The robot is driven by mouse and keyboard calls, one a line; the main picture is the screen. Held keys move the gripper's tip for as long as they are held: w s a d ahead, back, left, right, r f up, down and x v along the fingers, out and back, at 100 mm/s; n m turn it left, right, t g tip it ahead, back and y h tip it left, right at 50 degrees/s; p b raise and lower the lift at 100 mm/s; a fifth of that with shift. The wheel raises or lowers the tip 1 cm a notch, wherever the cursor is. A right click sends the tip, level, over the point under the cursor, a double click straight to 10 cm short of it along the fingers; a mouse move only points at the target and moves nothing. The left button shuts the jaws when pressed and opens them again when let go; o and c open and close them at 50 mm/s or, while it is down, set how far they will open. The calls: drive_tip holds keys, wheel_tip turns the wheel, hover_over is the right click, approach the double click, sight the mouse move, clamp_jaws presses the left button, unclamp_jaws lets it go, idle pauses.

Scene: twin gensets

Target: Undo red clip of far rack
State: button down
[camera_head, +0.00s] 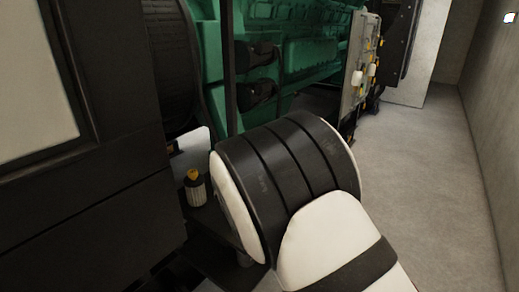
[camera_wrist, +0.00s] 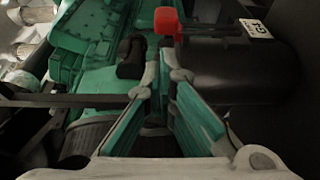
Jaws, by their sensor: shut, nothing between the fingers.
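In the wrist view, a small red clip (camera_wrist: 167,22) shows at the top centre, at the left end of a dark cylinder (camera_wrist: 235,72) with a white label. My gripper (camera_wrist: 163,66) is shut and empty, its tips just below the red clip in the picture. I cannot tell whether the tips touch it. In the head view my arm hides the gripper, and the red clip does not show. An upright grey panel (camera_head: 357,88) with white and yellow parts stands farther off there; I cannot tell whether it is the far rack.
A green engine (camera_head: 300,62) fills the back; it also shows in the wrist view (camera_wrist: 95,45). A dark cabinet (camera_head: 95,205) stands close on the left. A white container with a yellow top (camera_head: 195,187) is beside my arm. Grey floor (camera_head: 425,165) is clear along the right wall.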

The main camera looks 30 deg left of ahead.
drive_tip(key=shift+x, duration=2.4)
